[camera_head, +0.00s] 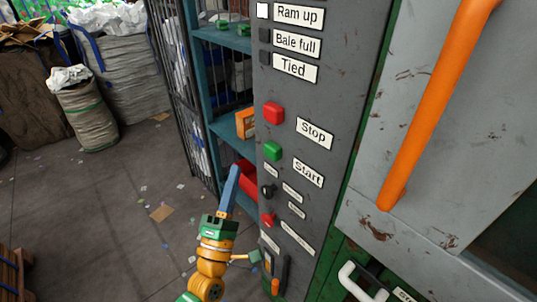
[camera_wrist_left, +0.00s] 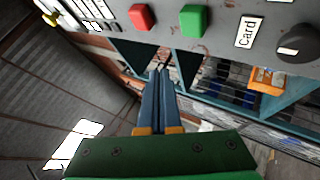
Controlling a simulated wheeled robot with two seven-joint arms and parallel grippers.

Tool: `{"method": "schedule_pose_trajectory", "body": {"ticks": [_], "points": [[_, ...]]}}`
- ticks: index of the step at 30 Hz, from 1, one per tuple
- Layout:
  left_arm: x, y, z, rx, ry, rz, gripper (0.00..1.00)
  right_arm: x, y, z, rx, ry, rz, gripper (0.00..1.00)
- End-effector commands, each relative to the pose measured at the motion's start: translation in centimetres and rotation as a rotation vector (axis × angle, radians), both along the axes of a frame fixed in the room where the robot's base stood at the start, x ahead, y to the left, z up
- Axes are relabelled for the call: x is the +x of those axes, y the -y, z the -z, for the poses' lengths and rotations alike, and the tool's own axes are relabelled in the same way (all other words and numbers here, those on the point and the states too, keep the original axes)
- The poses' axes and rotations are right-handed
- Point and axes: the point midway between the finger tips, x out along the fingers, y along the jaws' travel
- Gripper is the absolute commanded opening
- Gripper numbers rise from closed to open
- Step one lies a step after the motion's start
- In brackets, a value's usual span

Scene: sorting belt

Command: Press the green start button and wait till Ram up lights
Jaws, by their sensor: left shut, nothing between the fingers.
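The green start button (camera_head: 272,151) is on the grey control panel, left of its "Start" label; it also shows in the left wrist view (camera_wrist_left: 193,20). The Ram up lamp (camera_head: 263,10) at the panel top is bright white, while the lamps beside "Bale full" and "Tied" are dark. My left gripper (camera_head: 236,168) is shut and empty, its blue fingers pointing up, left of and a little below the green button. In the left wrist view its fingertips (camera_wrist_left: 160,72) show apart from the button. My right gripper is not in view.
A red stop button (camera_head: 273,113) sits just above the green one. A black knob (camera_head: 268,191) and a smaller red button (camera_head: 267,220) are below. Blue shelving (camera_head: 203,90) stands behind the panel. An orange handle (camera_head: 430,110) is at right. The floor at left is mostly open.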

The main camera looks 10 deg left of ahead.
Motion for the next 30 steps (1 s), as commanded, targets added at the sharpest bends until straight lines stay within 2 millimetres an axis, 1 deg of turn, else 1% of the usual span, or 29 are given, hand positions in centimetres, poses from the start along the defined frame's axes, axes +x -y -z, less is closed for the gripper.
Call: {"method": "schedule_pose_trajectory", "body": {"ticks": [1,6,12,18,30], "points": [[0.6,0.5,0.2,-0.003,0.003,0.001,0.00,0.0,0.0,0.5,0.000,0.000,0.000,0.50],[2.6,2.1,0.2,-0.001,0.002,0.002,0.00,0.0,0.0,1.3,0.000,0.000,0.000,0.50],[4.3,3.4,0.2,-0.001,0.001,0.000,0.00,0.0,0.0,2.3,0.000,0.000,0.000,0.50],[4.8,3.8,0.1,0.002,-0.001,0.001,0.00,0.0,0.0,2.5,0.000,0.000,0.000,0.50],[4.8,3.8,0.0,0.002,-0.002,0.001,0.00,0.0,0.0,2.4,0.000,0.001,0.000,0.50]]}}
